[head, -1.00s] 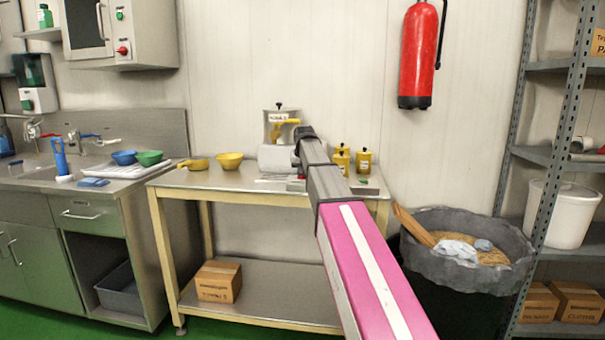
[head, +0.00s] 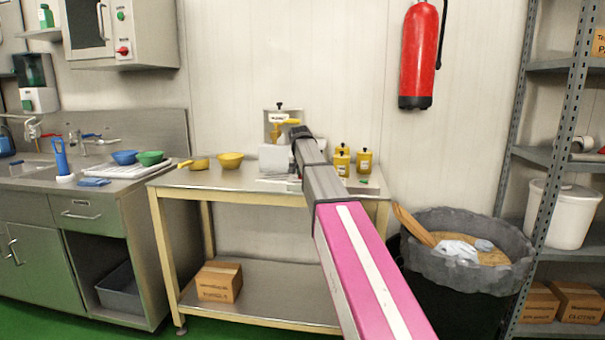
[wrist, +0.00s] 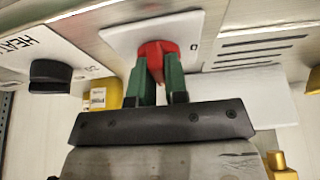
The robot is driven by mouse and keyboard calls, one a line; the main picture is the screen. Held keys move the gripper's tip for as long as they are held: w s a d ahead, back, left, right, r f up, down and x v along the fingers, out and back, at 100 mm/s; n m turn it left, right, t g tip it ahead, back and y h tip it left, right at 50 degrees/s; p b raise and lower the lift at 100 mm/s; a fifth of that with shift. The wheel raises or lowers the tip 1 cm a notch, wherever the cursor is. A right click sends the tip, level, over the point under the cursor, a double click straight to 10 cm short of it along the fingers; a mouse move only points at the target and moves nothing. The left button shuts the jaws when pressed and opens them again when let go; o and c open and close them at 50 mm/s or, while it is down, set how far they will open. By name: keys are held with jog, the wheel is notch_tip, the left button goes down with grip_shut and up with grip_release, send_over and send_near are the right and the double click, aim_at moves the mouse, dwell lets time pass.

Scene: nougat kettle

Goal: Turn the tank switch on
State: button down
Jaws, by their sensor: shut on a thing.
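The red switch knob (wrist: 151,50) sits on a white plate in the wrist view, with a small dark mark on the plate to its right. My gripper (wrist: 158,72) has its two green fingers shut on the knob, one on each side. I cannot read the knob's setting clearly. In the head view, the steel kettle unit (head: 271,118) with a white label stands at the back of the table. My arm hides part of this unit, and the knob is not visible there.
A black knob (wrist: 50,76) by a "HEAT" label is left of the switch, and a slotted panel (wrist: 262,45) is right of it. Yellow containers (head: 363,161) stand right of my arm on the steel table (head: 225,180). Yellow bowls (head: 230,160) stand left.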

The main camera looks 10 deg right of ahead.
jog(key=c, duration=1.1)
grip_release()
jog(key=shift+c, duration=0.2)
jog(key=v, duration=1)
jog(key=shift+s+r, duration=0.15)
jog(key=shift+r, duration=0.2)
